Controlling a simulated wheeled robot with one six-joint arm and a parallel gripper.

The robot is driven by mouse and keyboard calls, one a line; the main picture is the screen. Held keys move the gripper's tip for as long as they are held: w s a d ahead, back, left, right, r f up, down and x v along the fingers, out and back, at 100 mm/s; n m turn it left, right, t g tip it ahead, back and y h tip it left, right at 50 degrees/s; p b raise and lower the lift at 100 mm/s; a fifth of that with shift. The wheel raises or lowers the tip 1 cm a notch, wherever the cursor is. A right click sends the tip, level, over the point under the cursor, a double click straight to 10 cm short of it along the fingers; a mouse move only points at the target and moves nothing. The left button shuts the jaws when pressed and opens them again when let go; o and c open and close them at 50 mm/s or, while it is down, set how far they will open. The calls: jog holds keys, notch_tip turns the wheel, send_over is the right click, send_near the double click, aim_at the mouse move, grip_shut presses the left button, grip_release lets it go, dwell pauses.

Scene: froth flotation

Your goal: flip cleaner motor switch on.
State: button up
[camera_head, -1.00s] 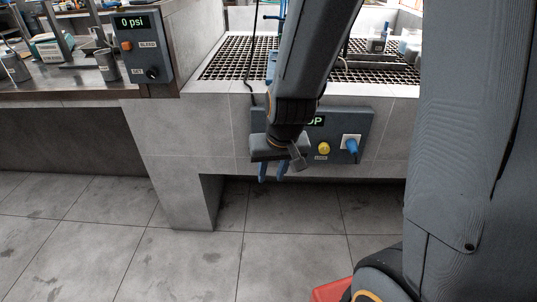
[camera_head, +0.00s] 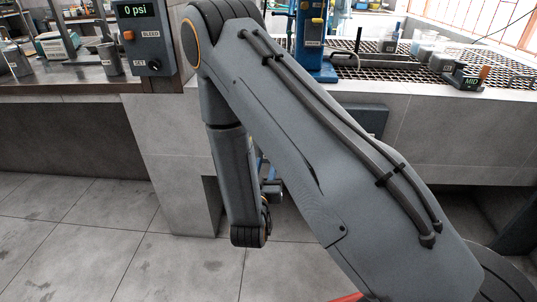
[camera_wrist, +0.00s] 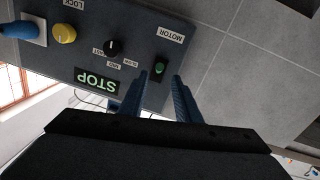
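In the wrist view, the grey control panel (camera_wrist: 62,38) shows upside down. My gripper (camera_wrist: 159,77) is open. Its two blue fingers point at the panel, one on either side of the switch in the picture. I cannot tell whether they touch it. Nothing is held. In the head view, my arm hides most of the panel (camera_head: 365,119); only its right part shows.
In the head view, a dark box reading 0 psi (camera_head: 145,38) stands left of my arm. Tiled floor (camera_head: 95,240) lies open at the lower left.

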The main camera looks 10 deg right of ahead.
jog(key=x, duration=0.7)
jog(key=shift+w+d, duration=0.2)
jog(key=shift+w, duration=0.1)
jog(key=shift+a, duration=0.1)
grip_shut()
